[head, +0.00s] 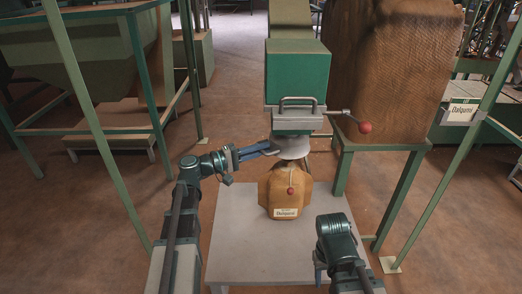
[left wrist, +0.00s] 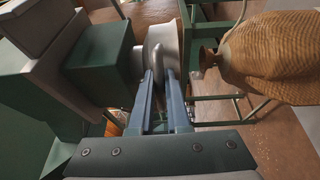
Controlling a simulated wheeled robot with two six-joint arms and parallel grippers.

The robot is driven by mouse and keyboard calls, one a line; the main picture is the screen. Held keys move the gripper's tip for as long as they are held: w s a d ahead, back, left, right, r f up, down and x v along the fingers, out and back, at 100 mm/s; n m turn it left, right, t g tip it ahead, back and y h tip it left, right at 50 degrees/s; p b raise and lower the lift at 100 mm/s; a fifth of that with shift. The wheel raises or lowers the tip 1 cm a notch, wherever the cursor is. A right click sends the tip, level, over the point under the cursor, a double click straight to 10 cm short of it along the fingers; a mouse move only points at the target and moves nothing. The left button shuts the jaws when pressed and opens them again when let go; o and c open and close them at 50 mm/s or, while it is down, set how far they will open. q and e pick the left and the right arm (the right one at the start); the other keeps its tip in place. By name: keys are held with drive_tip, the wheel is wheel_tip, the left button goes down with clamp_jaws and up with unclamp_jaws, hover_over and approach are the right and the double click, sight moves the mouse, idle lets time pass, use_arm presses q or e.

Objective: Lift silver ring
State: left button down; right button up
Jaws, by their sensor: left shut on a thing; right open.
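The silver ring (head: 293,147) sits under the green hopper (head: 297,80), around its outlet and above a tan sack (head: 286,188). In the left wrist view the ring (left wrist: 160,42) is a pale grey round piece between the fingertips. My left gripper (head: 269,149) reaches in from the left and is shut on the ring, at its left side in the head view. The same gripper (left wrist: 160,76) shows its two blue fingers in the left wrist view. My right gripper (head: 319,268) is low at the front right, open and away from the ring; its fingers are mostly hidden.
The sack, labelled, stands on a light grey platform (head: 240,250). A lever with a red knob (head: 365,127) sticks out right of the hopper. Green frame posts (head: 160,90) and a large brown sack (head: 390,70) on a stand flank the space.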

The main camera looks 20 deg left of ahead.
use_arm(q)
drive_tip(key=shift+r+p, duration=0.35)
drive_tip(key=shift+r, duration=0.55)
drive_tip(key=shift+f, duration=0.1)
use_arm(e)
drive_tip(key=shift+r, duration=0.8)
use_arm(q)
drive_tip(key=c, duration=0.9)
unclamp_jaws()
drive_tip(key=v, duration=1.4)
drive_tip(key=shift+f+b, duration=0.1)
drive_tip(key=shift+b, duration=0.3)
use_arm(e)
drive_tip(key=shift+f, duration=0.3)
